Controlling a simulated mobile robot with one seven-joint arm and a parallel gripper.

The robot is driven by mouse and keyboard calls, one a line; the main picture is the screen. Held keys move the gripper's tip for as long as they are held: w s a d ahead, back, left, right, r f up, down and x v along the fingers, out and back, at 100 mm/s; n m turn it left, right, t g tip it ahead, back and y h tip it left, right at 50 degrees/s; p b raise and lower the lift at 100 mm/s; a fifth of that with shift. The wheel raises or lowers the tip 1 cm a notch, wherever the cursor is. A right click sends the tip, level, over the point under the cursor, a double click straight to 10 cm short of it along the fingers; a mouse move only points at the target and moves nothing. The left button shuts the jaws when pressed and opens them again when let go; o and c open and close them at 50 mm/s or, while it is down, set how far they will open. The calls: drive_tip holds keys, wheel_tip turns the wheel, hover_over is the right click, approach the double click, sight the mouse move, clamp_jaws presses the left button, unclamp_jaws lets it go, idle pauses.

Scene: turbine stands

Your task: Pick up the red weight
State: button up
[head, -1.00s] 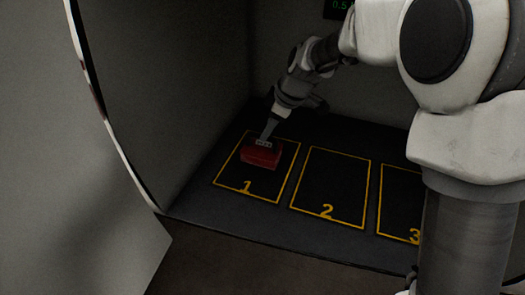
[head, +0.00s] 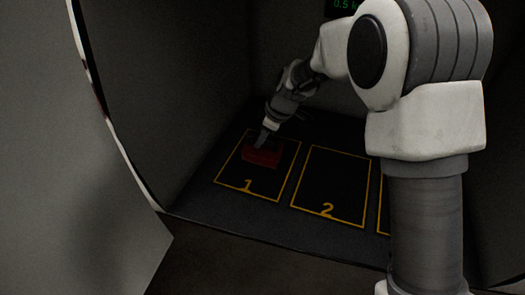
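The red weight (head: 262,157) is a small red block in the upper part of the yellow-outlined square marked 1, on the dark floor of the bay. My gripper (head: 263,143) is right at the top of the weight, coming down from the upper right. The fingers cover part of the weight's top. The view is dim and small, so I cannot tell whether the fingers touch the weight or whether they are open or shut.
Square 2 (head: 330,187) beside it is empty. Square 3 is mostly hidden behind my arm. A grey wall (head: 165,95) stands close on the left, and a light curved panel (head: 75,170) is at the front left. A green-digit display (head: 343,4) is at the top.

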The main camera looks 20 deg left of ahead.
clamp_jaws()
idle(1.1)
